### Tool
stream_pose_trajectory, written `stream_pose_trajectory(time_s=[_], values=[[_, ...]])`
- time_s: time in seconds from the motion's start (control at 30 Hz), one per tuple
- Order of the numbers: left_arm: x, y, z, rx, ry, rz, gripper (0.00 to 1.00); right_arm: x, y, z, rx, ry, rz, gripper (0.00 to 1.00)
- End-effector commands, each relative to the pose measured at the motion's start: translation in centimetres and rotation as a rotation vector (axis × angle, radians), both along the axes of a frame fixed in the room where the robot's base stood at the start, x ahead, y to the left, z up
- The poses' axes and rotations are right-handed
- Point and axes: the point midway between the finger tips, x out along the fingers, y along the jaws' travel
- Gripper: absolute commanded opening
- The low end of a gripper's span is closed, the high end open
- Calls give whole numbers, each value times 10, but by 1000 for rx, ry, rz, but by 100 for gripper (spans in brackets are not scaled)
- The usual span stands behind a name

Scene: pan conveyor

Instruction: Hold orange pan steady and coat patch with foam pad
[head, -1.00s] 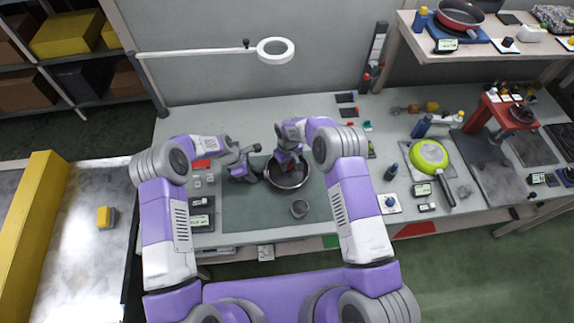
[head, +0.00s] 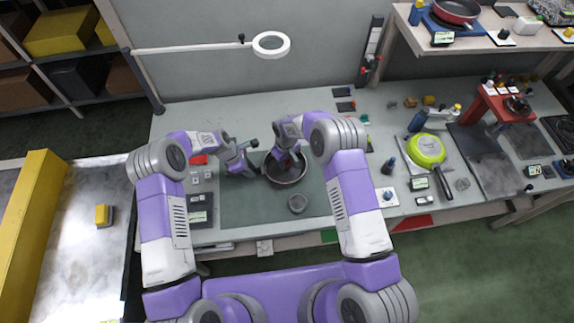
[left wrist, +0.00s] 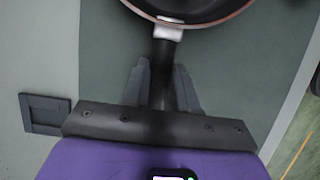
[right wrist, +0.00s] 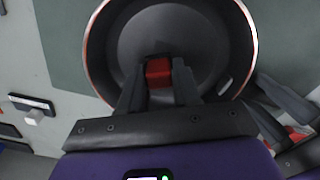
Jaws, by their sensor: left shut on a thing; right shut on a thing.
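The orange pan (head: 287,183), dark inside with a thin copper-orange rim, lies on the dark green mat (head: 245,205). It also shows in the right wrist view (right wrist: 125,45). My left gripper (head: 256,167) is shut on its black handle (left wrist: 163,65), seen between the fingers in the left wrist view. My right gripper (right wrist: 159,85) is shut on a red foam pad (right wrist: 159,72), held over the pan's inside. A pale oval mark (right wrist: 225,87) shows on the inner right side; I cannot tell if it is the patch. The pad's underside is hidden.
A small grey cup (head: 298,203) stands just in front of the pan. A green pan (head: 427,150), a dark bottle (head: 388,166) and small devices stand to the right. A ring lamp (head: 271,44) hangs behind. The mat's front left is clear.

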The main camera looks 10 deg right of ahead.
Motion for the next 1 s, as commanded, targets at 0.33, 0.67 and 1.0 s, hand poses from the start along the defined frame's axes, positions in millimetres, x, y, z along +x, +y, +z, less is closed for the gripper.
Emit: stream_pose_trajectory(time_s=[0.33,0.67,1.0], values=[[0,0,0,1,0,0,0,13,0,-2,0,1,0,7],[0,0,0,0,0,-1,0,13,0,11,0,-1,0,7],[0,0,0,1,0,0,0,13,0,46,0,-1,1,7]])
